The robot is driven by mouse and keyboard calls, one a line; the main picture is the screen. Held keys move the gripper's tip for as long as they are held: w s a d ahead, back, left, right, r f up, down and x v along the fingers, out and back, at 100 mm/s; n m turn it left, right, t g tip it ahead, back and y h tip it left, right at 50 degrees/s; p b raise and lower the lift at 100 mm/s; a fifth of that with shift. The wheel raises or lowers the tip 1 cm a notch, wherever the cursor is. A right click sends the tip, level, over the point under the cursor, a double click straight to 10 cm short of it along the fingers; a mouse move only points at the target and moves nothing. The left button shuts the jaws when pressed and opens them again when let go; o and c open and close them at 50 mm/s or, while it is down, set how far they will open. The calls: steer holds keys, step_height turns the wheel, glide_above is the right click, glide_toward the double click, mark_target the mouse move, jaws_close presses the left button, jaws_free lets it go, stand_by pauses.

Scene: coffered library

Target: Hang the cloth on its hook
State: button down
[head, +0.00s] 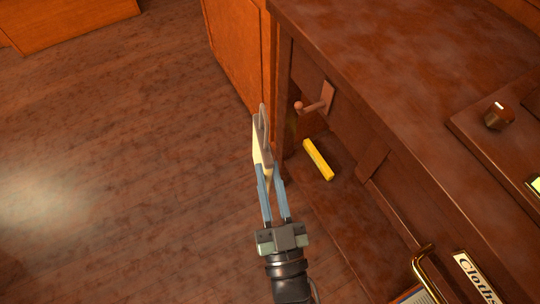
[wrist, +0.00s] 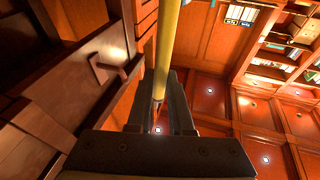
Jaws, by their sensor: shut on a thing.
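The cloth (head: 259,145) is a thin cream piece seen nearly edge-on in the head view, with a grey loop-like strip (head: 263,117) at its far end. My gripper (head: 267,178) is shut on its near end and holds it up over the floor, left of the cabinet. In the wrist view the held cloth (wrist: 168,45) shows as a narrow yellow strip rising from between the fingers. The hook (head: 315,105) is a wooden peg with a round end on the cabinet's side panel, right of the cloth and apart from it. It also shows in the wrist view (wrist: 112,72).
A yellow bar (head: 318,160) lies on a low ledge below the hook. The cabinet top (head: 400,75) overhangs the hook's panel. A dark knob (head: 499,117), a brass handle (head: 428,275) and a "Cloths" label (head: 478,276) are at right. The wooden floor (head: 120,150) at left is clear.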

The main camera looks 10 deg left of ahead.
steer(key=shift+w+a+f+n+y, duration=0.15)
steer(key=shift+w+f+n+y, duration=0.1)
steer(key=shift+w+n+y, duration=0.2)
steer(key=w+d+f+b, duration=0.3)
steer(key=w+d+b, duration=0.1)
steer(key=d, duration=0.4)
steer(key=shift+w+f, duration=0.3)
steer(key=shift+w, duration=0.6)
steer(key=shift+d, duration=0.1)
stand_by(0.8)
steer(key=c, duration=0.7)
jaws_free()
steer(key=shift+c, duration=0.2)
steer(key=p+v, duration=0.2)
steer(key=v, duration=1.1)
